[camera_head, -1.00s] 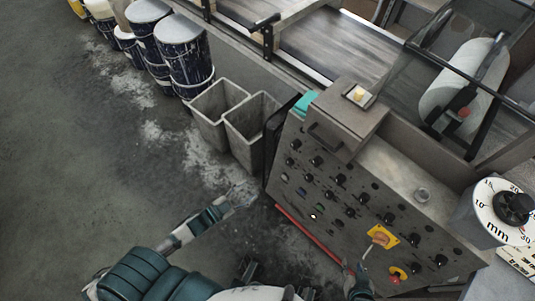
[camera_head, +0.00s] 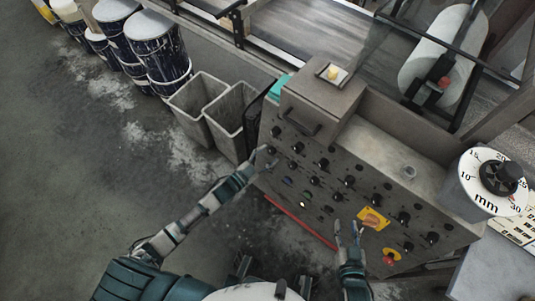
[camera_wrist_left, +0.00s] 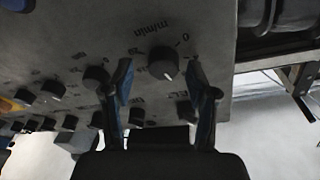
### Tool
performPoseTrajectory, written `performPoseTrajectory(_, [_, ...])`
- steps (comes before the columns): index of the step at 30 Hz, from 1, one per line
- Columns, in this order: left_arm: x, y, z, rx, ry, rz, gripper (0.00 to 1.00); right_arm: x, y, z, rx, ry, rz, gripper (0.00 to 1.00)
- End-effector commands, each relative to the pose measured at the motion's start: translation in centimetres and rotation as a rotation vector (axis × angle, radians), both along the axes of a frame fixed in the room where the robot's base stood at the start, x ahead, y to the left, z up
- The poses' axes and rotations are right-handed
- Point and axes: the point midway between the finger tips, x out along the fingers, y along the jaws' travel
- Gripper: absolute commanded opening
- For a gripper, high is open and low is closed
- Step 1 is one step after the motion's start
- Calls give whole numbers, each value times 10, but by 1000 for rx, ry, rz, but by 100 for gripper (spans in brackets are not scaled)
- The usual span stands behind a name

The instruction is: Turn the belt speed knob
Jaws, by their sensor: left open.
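The control panel (camera_head: 325,185) of a grey console carries several black knobs. In the left wrist view, a round black knob (camera_wrist_left: 163,62) with a white pointer line has a scale around it marked "m/min". My left gripper (camera_head: 263,158) is at the panel's left edge in the head view. In the left wrist view, my left gripper (camera_wrist_left: 163,78) is open, with one finger on each side of that knob. I cannot tell whether they touch it. My right gripper (camera_head: 347,228) is in front of the lower panel, its fingers apart and empty, near the yellow-plated switch.
A yellow-plated switch (camera_head: 373,219) and a red button (camera_head: 390,257) sit low on the panel. A red bar (camera_head: 300,222) runs along its lower edge. Two grey bins (camera_head: 200,100) stand left of the console. Striped drums (camera_head: 158,50) stand farther left. The floor at left is clear.

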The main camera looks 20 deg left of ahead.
Motion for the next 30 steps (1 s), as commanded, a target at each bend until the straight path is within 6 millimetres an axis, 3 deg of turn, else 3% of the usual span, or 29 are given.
performPoseTrajectory(10, [4,6,-2,-9,1,1,58,2,8,4,2,-16,0,40])
performPoseTrajectory(17, [4,3,-1,-4,0,1,1,2,5,3,0,-16,-1,40])
performPoseTrajectory(30, [5,2,3,-8,-6,-1,0,2,4,3,-1,-16,-2,40])
